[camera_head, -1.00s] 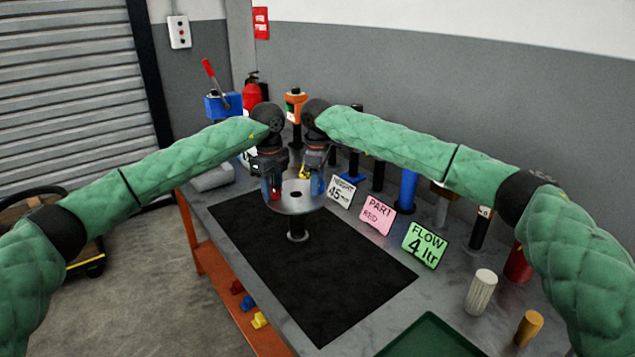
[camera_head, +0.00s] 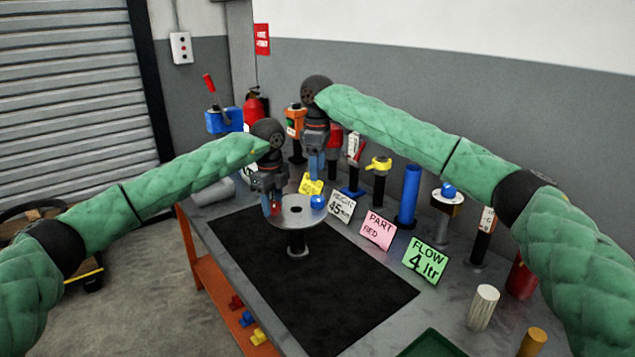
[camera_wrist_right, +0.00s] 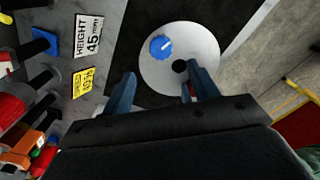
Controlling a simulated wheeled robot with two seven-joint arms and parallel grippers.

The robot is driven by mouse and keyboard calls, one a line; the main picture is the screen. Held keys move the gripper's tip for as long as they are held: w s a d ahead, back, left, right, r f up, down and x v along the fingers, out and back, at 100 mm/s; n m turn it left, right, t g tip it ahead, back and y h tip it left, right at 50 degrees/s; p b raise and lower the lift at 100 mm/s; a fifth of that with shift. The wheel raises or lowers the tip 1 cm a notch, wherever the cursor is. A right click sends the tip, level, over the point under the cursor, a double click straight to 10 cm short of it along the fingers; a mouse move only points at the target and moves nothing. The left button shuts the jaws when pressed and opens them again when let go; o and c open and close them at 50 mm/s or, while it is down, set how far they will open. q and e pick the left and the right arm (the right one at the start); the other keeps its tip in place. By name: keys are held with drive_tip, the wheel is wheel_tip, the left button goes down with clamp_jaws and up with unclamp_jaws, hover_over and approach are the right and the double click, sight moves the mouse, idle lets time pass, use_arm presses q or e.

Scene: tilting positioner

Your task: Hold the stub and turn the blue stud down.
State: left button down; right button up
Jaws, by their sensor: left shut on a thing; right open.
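A pale round disc (camera_head: 297,222) stands on a short post (camera_head: 297,244) above the black mat; it also shows in the right wrist view (camera_wrist_right: 205,45), with a dark hole near its middle. The blue stud (camera_head: 318,202) sits at the disc's right edge and shows as a ribbed knob in the right wrist view (camera_wrist_right: 161,47). My left gripper (camera_head: 270,204) is shut on a red stub (camera_head: 274,209) at the disc's left edge, mostly hidden by the fingers. My right gripper (camera_head: 316,168) is open and empty above and behind the disc, apart from the stud.
Height (camera_head: 341,206), pink part (camera_head: 378,230) and green flow (camera_head: 426,260) cards stand right of the mat (camera_head: 340,285). A yellow card (camera_head: 311,184) stands behind the disc. A blue post (camera_head: 409,195) and several other fixtures line the back. The mat is clear in front.

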drive_tip(key=shift+r, duration=1.15)
use_arm(q)
drive_tip(key=c, duration=1.3)
unclamp_jaws()
drive_tip(key=shift+r, duration=0.1)
drive_tip(key=shift+c, duration=0.2)
drive_tip(key=o, duration=0.5)
